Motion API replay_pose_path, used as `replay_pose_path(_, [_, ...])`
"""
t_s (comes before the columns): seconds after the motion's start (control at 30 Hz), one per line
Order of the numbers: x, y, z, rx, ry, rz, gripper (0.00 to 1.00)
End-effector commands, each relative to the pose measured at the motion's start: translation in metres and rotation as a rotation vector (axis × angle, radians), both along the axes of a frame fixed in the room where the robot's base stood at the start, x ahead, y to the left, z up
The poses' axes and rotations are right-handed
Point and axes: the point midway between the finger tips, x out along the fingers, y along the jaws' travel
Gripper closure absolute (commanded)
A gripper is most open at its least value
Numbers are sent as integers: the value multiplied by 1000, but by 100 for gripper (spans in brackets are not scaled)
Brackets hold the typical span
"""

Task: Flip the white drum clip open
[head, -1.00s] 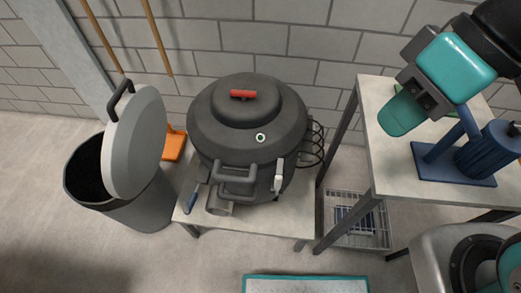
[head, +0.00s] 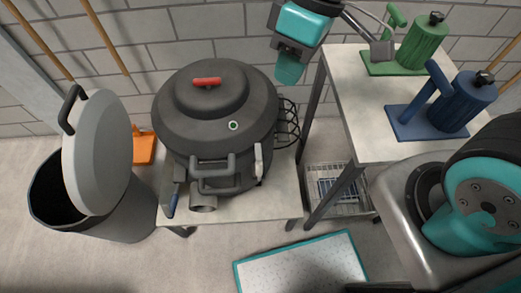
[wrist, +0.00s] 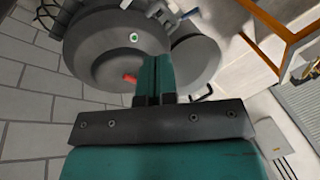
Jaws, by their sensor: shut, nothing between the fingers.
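The white clip (head: 258,160) is a small upright piece on the front right side of the dark grey drum (head: 190,120), below the edge of its lid, to the right of the grey front handle. The drum lid has a red handle (head: 207,81) and a round green-and-white badge (head: 233,126). My teal gripper (head: 289,70) is up to the right of the drum, apart from the clip. In the wrist view my gripper (wrist: 155,60) is shut and empty, its fingers overlapping the drum lid (wrist: 105,45) in the picture.
The drum stands on a small table (head: 275,205). A grey bin (head: 120,220) with a raised lid is at the left. A higher table (head: 365,120) at the right bears a green machine (head: 422,42) and a blue machine (head: 458,105). A wire basket (head: 340,190) sits below.

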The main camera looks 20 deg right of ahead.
Motion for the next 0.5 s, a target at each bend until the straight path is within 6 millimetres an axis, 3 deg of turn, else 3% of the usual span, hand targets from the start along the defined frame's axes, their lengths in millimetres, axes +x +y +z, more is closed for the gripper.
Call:
replay_pose_path(0.03, [14, 6, -32, -18, 23, 57, 100])
replay_pose_path(0.1, [31, 11, -66, -36, 35, 137, 100])
replay_pose_path(0.3, [57, 20, -152, -72, 66, 326, 100])
replay_pose_path(0.4, [61, 22, -178, -83, 76, 383, 100])
replay_pose_path(0.5, [63, 22, -190, -85, 79, 411, 100])
